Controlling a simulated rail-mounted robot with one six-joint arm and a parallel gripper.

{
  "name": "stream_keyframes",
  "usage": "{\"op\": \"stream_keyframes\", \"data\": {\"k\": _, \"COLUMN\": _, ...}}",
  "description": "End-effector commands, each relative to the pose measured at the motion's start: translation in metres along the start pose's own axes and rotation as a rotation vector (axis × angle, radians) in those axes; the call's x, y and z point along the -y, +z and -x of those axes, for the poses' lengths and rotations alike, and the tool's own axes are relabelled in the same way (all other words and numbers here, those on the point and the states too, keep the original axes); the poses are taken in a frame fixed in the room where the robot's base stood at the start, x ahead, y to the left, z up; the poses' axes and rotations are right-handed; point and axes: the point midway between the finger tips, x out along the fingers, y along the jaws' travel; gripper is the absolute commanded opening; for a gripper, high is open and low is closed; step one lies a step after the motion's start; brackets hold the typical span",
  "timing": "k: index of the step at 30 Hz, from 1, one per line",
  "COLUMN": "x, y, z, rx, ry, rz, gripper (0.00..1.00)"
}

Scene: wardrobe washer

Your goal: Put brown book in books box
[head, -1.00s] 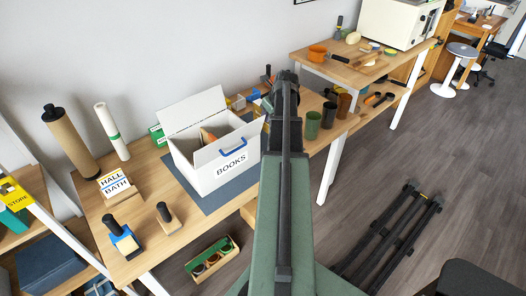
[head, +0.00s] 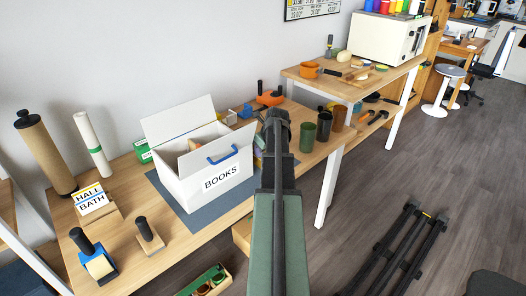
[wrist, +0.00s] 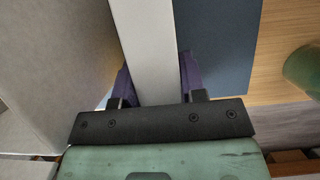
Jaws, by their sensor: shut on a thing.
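The books box (head: 190,188) is white, with a BOOKS label and blue handle on its front and its lid raised at the back. A small brown-orange thing shows inside it; I cannot tell what it is. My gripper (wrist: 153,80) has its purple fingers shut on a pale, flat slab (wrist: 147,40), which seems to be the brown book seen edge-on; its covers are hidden. The slab is over the blue mat, just beside a large pale wall at left that looks like the box's side. In the head view my arm hides the fingers and the slab, right of the box.
The box stands on a blue mat (head: 205,217) on the wooden bench. Green and dark cups (head: 308,136) stand right of my arm; a green one also shows in the wrist view (wrist: 305,72). A HALL BATH sign (head: 91,201) and stamps stand at left.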

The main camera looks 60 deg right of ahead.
Motion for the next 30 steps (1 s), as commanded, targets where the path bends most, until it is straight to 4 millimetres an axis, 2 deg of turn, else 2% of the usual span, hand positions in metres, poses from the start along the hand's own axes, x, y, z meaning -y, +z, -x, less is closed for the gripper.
{"op": "stream_keyframes", "data": {"k": 1, "x": 0.000, "y": 0.000, "z": -0.001, "rx": 0.000, "ry": 0.000, "rz": 0.000, "gripper": 0.43}}
{"op": "stream_keyframes", "data": {"k": 5, "x": 0.000, "y": 0.000, "z": 0.000, "rx": 0.000, "ry": 0.000, "rz": 0.000, "gripper": 0.63}}
{"op": "stream_keyframes", "data": {"k": 13, "x": 0.000, "y": 0.000, "z": 0.000, "rx": 0.000, "ry": 0.000, "rz": 0.000, "gripper": 0.64}}
{"op": "stream_keyframes", "data": {"k": 16, "x": 0.000, "y": 0.002, "z": 0.007, "rx": 0.000, "ry": 0.000, "rz": 0.000, "gripper": 0.64}}
{"op": "stream_keyframes", "data": {"k": 20, "x": 0.000, "y": 0.004, "z": 0.032, "rx": 0.000, "ry": 0.000, "rz": -0.002, "gripper": 0.64}}
{"op": "stream_keyframes", "data": {"k": 27, "x": -0.001, "y": 0.006, "z": 0.099, "rx": 0.001, "ry": 0.000, "rz": -0.002, "gripper": 0.64}}
{"op": "stream_keyframes", "data": {"k": 30, "x": -0.001, "y": 0.005, "z": 0.118, "rx": 0.001, "ry": 0.000, "rz": -0.002, "gripper": 0.64}}
